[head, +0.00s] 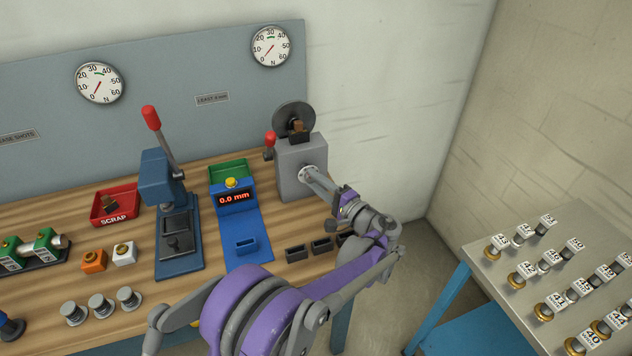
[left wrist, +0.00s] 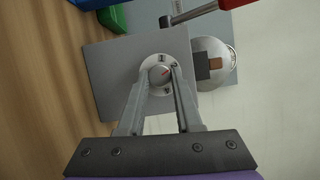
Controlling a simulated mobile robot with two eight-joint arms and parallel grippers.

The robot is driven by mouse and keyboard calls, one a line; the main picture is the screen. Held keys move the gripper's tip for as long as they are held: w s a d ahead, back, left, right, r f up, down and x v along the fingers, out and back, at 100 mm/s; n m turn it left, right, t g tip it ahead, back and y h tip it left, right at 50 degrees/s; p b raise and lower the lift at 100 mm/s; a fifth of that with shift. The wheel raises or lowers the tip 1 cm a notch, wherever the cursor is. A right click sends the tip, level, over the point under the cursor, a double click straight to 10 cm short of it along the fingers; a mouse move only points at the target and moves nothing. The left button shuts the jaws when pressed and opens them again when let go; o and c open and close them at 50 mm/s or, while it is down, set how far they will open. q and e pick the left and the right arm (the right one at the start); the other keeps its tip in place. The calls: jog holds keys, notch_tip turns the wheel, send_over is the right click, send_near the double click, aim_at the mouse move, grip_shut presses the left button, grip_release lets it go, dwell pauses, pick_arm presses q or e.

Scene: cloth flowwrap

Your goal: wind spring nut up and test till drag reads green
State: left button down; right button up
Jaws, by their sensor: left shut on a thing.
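A grey block-shaped test stand (head: 292,158) stands at the right end of the bench, with a dark disc (head: 292,117) on top. My left gripper (head: 308,174) reaches the stand's front face and is shut on its small round knob, which I take for the spring nut. My right gripper is out of view.
A red-knobbed lever (head: 270,140) stands beside the stand. A blue gauge (head: 236,200) reads 0.0 mm. A blue lever press (head: 177,235), a red scrap tray (head: 114,204) and several small parts occupy the bench. A side table (head: 490,285) holds several numbered parts.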

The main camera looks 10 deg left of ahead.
pick_arm(q)
jog(key=c, duration=0.6)
grip_release()
jog(key=v, duration=1)
jog(key=shift+s+d+b, duration=0.2)
jog(key=shift+d+b, duration=0.1)
jog(key=shift+d, duration=0.05)
jog(key=shift+a, duration=0.1)
